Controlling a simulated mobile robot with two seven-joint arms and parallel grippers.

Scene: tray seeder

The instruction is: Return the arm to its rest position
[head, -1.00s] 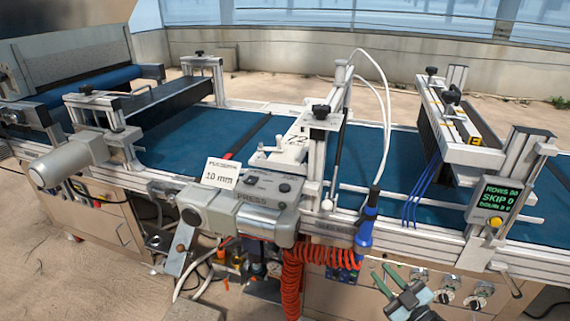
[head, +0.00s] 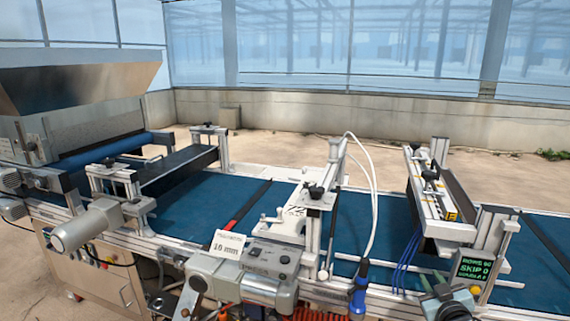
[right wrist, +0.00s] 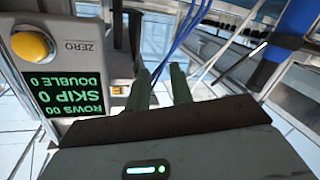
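My right gripper (head: 447,284) is low at the right in the head view, in front of the seeder's near side, just left of the counter display (head: 473,269). In the right wrist view its two green fingers (right wrist: 161,88) stand apart with nothing between them. The display (right wrist: 68,90) is close at the left there, upside down, reading ROWS 00, SKIP 0, DOUBLE 0, with a yellow ZERO button (right wrist: 31,45). My left gripper is in neither view.
A blue-handled tool (head: 358,290) on a white hose hangs at the machine's front, left of the right gripper. Blue tubes (head: 408,248) hang behind the gripper. The press unit (head: 240,280) juts forward at centre. The blue belt (head: 195,203) holds no trays.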

